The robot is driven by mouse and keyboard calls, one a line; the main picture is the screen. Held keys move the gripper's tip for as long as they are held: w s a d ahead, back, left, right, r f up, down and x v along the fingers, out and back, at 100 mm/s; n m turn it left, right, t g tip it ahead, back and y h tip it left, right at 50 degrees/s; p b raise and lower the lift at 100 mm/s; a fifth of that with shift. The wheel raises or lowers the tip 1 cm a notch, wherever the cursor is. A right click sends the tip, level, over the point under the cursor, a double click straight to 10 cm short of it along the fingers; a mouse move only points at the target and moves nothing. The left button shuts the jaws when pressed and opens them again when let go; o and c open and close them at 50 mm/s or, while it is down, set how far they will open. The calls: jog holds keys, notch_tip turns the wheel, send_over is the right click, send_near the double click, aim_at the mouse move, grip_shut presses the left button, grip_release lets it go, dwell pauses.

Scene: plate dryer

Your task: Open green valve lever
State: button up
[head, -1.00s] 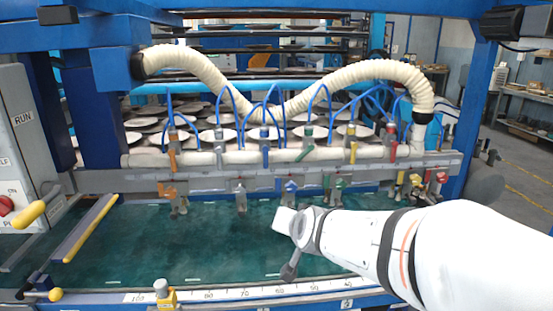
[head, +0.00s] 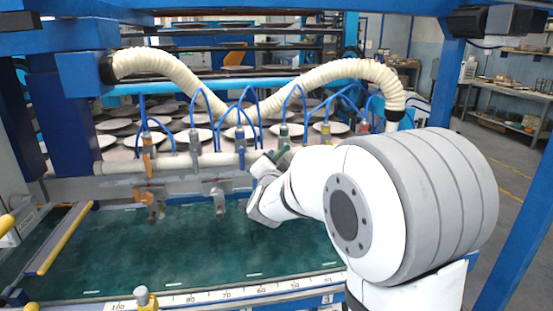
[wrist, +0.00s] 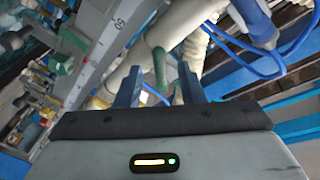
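The green valve lever (wrist: 159,68) hangs from the pale pipe in the wrist view. It appears between the two blue-grey fingers of my gripper (wrist: 160,88), with space on both sides. The fingers are open and I see no contact; how deep the lever lies between them is unclear. In the head view the valve with a green band (head: 283,132) stands on the upper pipe, just above my gripper (head: 266,166). My wrist hides most of the lever there. A second green valve (wrist: 66,48) shows at upper left in the wrist view, on the lower rail.
Orange (head: 147,160), blue (head: 240,145) and yellow (head: 326,132) valves line the same pipe, with thin blue hoses looping above. A ribbed cream hose (head: 190,65) arches behind. My arm covers the right side.

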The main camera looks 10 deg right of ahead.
jog(key=shift+x, duration=0.8)
grip_shut()
